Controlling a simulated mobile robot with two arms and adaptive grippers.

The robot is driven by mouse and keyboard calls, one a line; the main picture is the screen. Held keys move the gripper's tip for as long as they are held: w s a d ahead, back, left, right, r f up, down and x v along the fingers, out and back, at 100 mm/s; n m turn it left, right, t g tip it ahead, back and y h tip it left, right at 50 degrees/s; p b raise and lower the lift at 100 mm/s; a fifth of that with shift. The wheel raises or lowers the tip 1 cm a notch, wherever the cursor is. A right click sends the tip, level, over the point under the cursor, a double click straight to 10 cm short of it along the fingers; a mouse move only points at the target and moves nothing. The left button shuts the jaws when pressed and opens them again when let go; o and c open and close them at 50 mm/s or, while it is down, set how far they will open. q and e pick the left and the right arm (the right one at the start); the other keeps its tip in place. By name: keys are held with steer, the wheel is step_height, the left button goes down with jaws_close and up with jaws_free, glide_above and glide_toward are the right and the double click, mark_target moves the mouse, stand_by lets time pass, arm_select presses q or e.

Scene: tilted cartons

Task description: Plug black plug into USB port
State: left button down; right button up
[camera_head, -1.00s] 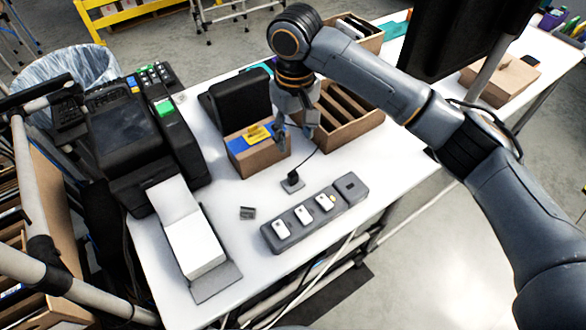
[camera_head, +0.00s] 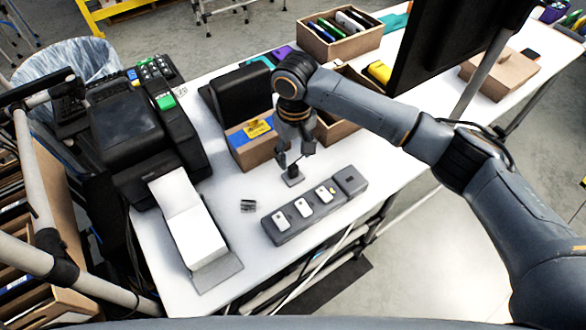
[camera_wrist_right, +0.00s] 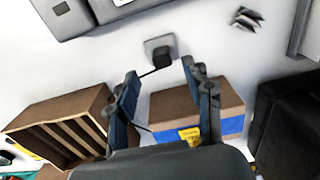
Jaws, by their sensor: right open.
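The black plug (camera_wrist_right: 163,60) with a thin black cable sits in a small grey holder (camera_wrist_right: 152,42) on the white table. In the head view the holder (camera_head: 293,181) shows just below my right gripper (camera_head: 295,159). In the right wrist view the open fingers of that gripper (camera_wrist_right: 159,68) point at the plug, one on each side of the line to it, with nothing held. A grey strip (camera_head: 276,232) with several white inserts lies in front. A dark block with a small square recess (camera_head: 350,181) is at its right end; I cannot tell which opening is the USB port.
A small dark metal piece (camera_head: 248,205) lies left of the holder. A carton with a blue band and yellow label (camera_head: 240,151) and an open divided carton (camera_wrist_right: 83,105) stand behind it. A black printer (camera_head: 130,125) with paper is at the left.

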mark_target(293, 166)
steer(key=shift+f, duration=0.2)
step_height(293, 166, down, 5)
steer(key=shift+a+r+p, duration=0.1)
steer(key=shift+a+p, duration=0.05)
steer(key=shift+p, duration=0.65)
steer(key=shift+c, duration=0.6)
steer(key=c, duration=0.9)
